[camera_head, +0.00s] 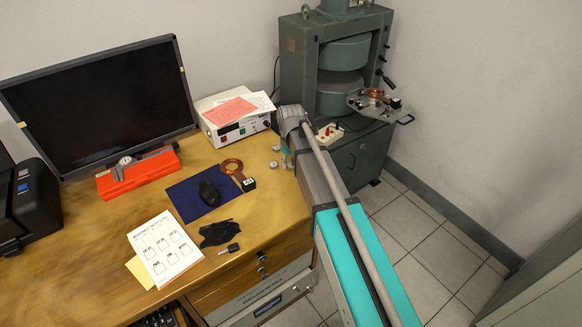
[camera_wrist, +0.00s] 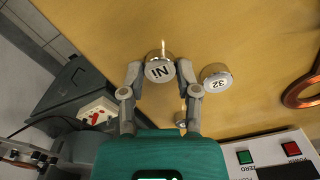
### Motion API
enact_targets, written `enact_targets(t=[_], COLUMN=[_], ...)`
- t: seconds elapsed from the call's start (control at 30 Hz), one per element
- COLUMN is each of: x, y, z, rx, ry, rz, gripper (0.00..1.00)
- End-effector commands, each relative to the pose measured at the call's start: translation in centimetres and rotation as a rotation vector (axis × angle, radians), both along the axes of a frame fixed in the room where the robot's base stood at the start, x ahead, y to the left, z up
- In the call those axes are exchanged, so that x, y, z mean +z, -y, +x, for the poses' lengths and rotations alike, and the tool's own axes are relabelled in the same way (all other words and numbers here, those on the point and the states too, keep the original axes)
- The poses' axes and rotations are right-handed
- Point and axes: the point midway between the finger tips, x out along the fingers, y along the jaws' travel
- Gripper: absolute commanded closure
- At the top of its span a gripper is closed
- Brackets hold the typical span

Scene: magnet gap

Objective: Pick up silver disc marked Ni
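The silver disc marked Ni (camera_wrist: 160,71) lies on the wooden desk in the wrist view, its marked face towards the camera. My gripper (camera_wrist: 160,67) is open, with one finger on each side of the disc and narrow gaps that seem to show between. In the head view my gripper (camera_head: 288,157) is low over the desk's right end, and the Ni marking cannot be read there. A similar disc marked 32 (camera_wrist: 216,77) lies just right of the right finger. Another small disc (camera_wrist: 181,123) is partly hidden between the fingers' bases.
A copper ring (camera_head: 231,167) lies left of the discs. A power supply (camera_head: 236,122) with papers on top stands behind them. The green magnet press (camera_head: 344,62) stands beyond the desk's right end. A blue mat (camera_head: 186,204) lies left. Bare desk surrounds the discs.

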Motion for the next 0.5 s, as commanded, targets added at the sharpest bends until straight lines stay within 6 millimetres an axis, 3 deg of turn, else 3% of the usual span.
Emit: enact_targets(t=[0.5], x=[1.8], y=[0.0], z=[0.0], rx=[0.000], ry=[0.000], rz=[0.000], gripper=[1.00])
